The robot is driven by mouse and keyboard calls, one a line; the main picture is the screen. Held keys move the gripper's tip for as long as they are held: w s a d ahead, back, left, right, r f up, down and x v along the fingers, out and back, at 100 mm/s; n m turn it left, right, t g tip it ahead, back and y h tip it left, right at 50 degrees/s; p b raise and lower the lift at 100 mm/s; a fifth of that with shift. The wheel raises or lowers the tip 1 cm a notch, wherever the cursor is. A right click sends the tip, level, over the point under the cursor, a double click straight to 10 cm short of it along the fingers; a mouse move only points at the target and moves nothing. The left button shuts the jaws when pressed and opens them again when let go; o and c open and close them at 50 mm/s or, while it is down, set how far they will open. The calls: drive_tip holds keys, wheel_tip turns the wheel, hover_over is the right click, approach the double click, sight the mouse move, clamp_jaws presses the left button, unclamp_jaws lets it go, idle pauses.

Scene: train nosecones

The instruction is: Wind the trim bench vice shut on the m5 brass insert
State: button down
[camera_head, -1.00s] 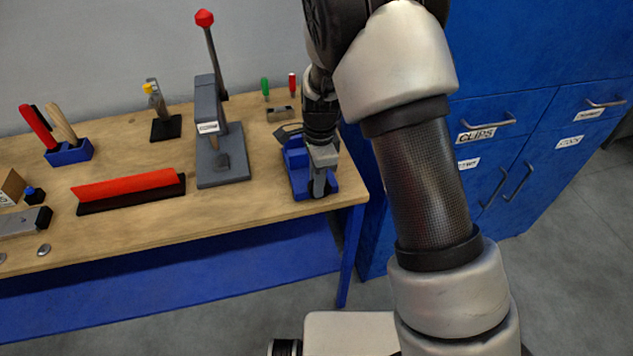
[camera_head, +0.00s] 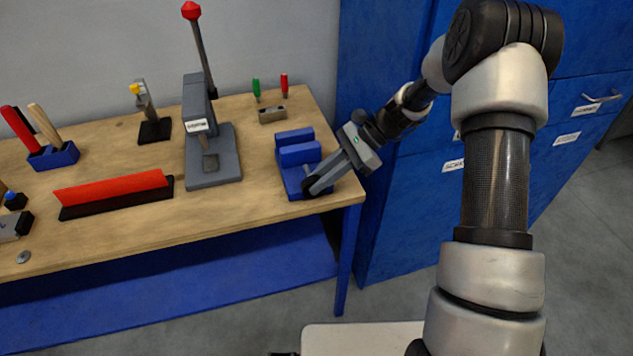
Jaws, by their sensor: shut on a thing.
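The trim bench vice (camera_head: 296,151) is blue and stands at the right end of the wooden bench. Its two jaw blocks sit close together, with a narrow dark gap between them. My gripper (camera_head: 317,183) reaches in from the right, tilted down to the left, at the front of the vice. It is shut on the vice handle (camera_head: 309,191), a dark part low at the vice's front, mostly covered by the fingers. I cannot make out the m5 brass insert; any piece between the jaws is too small or hidden.
A grey arbor press (camera_head: 213,160) with a red-knobbed lever stands left of the vice. A small grey block (camera_head: 272,114) and green and red-handled tools (camera_head: 284,86) are behind it. A red bar (camera_head: 113,191) lies further left. Blue cabinets (camera_head: 393,175) stand to the right, close to my arm.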

drive_tip(key=y, duration=0.1)
drive_tip(key=y+b, duration=0.1)
drive_tip(key=y, duration=0.1)
drive_tip(key=f+g+y+b, duration=0.1)
drive_tip(key=shift+w+d, duration=0.15)
drive_tip(key=shift+d, duration=0.25)
drive_tip(key=y+b, duration=0.1)
drive_tip(key=y, duration=0.1)
drive_tip(key=g+y+b, duration=0.1)
drive_tip(key=b, duration=0.1)
drive_tip(key=shift+d+f+y, duration=0.15)
drive_tip(key=shift+f+y, duration=0.15)
drive_tip(key=shift+y, duration=0.1)
drive_tip(key=shift+y, duration=0.3)
drive_tip(key=c, duration=1.6)
unclamp_jaws()
drive_tip(key=shift+c, duration=0.2)
drive_tip(key=b+v, duration=0.1)
drive_tip(key=v, duration=0.6)
drive_tip(key=shift+w+d, duration=0.15)
